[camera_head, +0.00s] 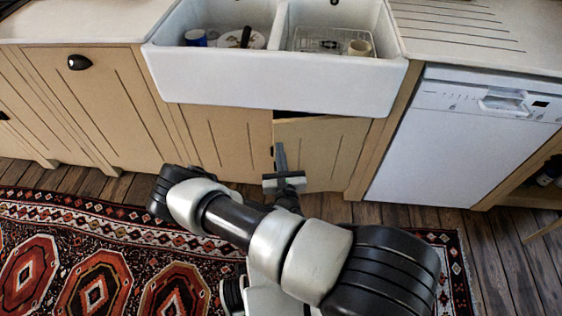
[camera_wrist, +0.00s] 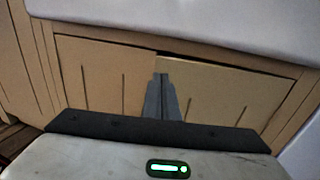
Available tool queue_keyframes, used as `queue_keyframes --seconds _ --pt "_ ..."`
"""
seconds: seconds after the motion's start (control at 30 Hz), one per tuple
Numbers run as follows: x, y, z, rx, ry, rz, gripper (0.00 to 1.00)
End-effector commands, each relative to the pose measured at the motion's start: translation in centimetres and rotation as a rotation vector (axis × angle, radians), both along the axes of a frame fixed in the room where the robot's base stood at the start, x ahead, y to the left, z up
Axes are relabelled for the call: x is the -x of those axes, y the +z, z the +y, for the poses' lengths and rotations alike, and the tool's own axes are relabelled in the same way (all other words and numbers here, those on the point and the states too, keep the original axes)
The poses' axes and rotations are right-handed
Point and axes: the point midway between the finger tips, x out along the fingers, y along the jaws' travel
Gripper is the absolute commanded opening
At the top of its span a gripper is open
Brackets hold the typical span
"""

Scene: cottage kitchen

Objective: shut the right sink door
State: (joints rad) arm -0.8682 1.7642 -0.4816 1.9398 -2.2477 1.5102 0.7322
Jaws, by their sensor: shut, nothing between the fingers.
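The right sink door (camera_head: 325,150) is a beige wooden panel under the white sink. Its left edge stands a little out from the cabinet, with a dark gap at the top left. It also shows in the wrist view (camera_wrist: 222,95), where its left edge overlaps the left sink door (camera_wrist: 90,75). The left sink door (camera_head: 222,140) looks flush. My gripper (camera_head: 279,148) is shut and empty, its fingertips at the right door's left edge. In the wrist view the fingertips (camera_wrist: 160,78) appear in front of that edge; whether they touch it I cannot tell.
The white sink (camera_head: 270,82) overhangs the doors and holds a blue mug (camera_head: 196,38), a beige cup (camera_head: 359,48) and a wire rack. A white dishwasher (camera_head: 460,140) stands to the right. A patterned rug (camera_head: 100,265) lies on the wooden floor.

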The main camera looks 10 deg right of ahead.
Motion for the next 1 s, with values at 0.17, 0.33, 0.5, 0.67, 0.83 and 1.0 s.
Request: queue_keyframes --seconds 0.17,0.33,0.5,0.67,0.83,1.0 --pt "-3.8 -0.2 -0.4 -0.002 -0.001 -0.002 0.00" --pt "-6.2 -0.2 -0.7 -0.001 -0.002 -0.002 0.00" --pt "-7.4 -0.1 -0.7 -0.001 -0.001 0.000 0.00" --pt "-7.6 0.0 -0.7 -0.001 -0.001 0.000 0.00" --pt "-7.6 0.0 -0.8 -0.001 -0.001 0.000 0.00" --pt "-7.6 0.1 -0.7 -0.002 -0.026 -0.003 0.00"
